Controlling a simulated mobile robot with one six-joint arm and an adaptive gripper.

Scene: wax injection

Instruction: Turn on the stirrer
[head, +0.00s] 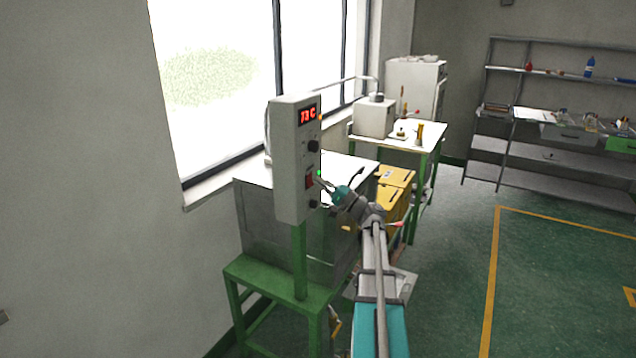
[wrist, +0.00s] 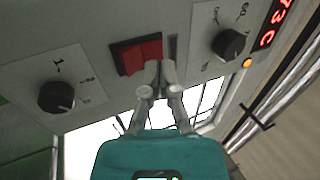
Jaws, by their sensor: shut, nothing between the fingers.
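A grey control box (head: 296,160) stands on a green post beside the wax tank. Its red display (head: 308,115) reads 73 C. Below the display are a black knob (head: 313,146), a red rocker switch (head: 309,181) and a lower black knob (head: 314,203). In the wrist view the red switch (wrist: 141,54) sits between a dial knob (wrist: 229,44) and another dial knob (wrist: 56,96) marked with numbers. My gripper (wrist: 160,68) is shut and empty, its fingertips at the edge of the red switch. I cannot tell whether they touch it. An orange lamp (wrist: 246,62) shows near the upper knob.
A green stand (head: 270,285) carries the post. Yellow boxes (head: 396,178) and a white-topped table (head: 425,140) with a machine (head: 374,118) stand behind my arm. Grey shelves (head: 550,156) are at the far right. The green floor at right is clear.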

